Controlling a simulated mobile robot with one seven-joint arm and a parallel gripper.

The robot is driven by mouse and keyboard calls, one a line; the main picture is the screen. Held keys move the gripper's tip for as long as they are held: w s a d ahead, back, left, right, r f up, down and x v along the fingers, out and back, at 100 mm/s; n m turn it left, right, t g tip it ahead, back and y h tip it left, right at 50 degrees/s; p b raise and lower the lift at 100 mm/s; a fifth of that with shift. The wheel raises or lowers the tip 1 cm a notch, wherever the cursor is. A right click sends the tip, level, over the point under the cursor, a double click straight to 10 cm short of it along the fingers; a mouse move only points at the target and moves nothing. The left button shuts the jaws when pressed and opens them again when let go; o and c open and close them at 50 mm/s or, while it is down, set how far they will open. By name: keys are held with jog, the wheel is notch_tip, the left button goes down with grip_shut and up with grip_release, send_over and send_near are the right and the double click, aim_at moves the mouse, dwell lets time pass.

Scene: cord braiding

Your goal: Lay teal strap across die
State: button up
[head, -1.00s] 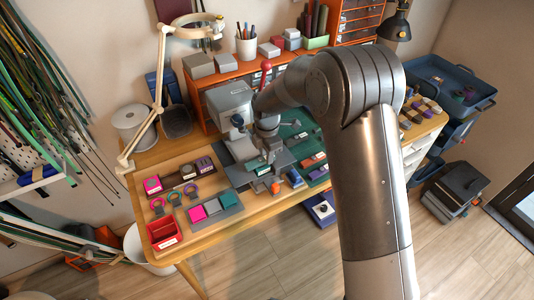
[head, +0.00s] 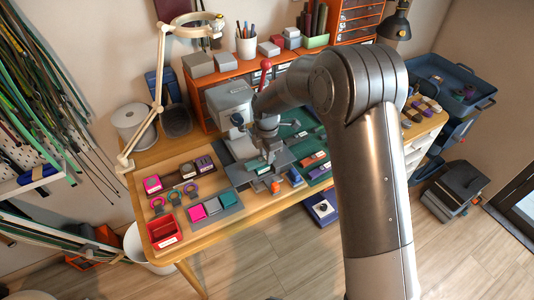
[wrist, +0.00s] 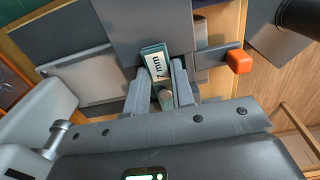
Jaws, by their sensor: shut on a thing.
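The teal strap (wrist: 153,48) is a short piece with a white label reading "7 mm"; it lies between the two fingers of my gripper (wrist: 160,82) in the wrist view. The gripper is shut on it. A small round grey spot shows near its close end. In the head view my gripper (head: 268,156) is low in front of the grey press (head: 230,102), with the labelled strap (head: 261,169) just below it. A grey plate (wrist: 150,20) lies under and beyond the strap. I cannot make out the die, nor whether the strap touches the plate.
An orange knob (wrist: 239,62) sticks out right of the plate. On the wooden table, a grey tray (head: 232,209) with coloured pieces and a red bin (head: 164,232) lie left. A green mat (head: 300,132) with labelled pieces lies right.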

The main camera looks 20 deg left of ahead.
jog(key=o, duration=1)
jog(key=shift+o, duration=0.2)
jog(key=shift+r, duration=0.1)
notch_tip(320, 180, up, 11)
jog(key=s+d+r+m+t, duration=0.1)
jog(key=s+d+r+m, duration=0.2)
jog(key=d+r+m, duration=0.5)
jog(key=s+d+r+m+t, duration=0.1)
jog(key=s+d+r+m, duration=0.25)
jog(key=d, duration=0.25)
jog(key=s+d+r+m+t, duration=0.1)
jog(key=s+d+r+m, duration=0.1)
jog(key=s+d+r, duration=0.3)
jog(key=s+d+m+t, duration=0.2)
jog(key=s+d+m, duration=1.1)
jog(key=s, duration=0.1)
jog(key=shift+s+d+t, duration=0.2)
jog(key=shift+d+t, duration=0.1)
jog(key=shift+d, duration=0.1)
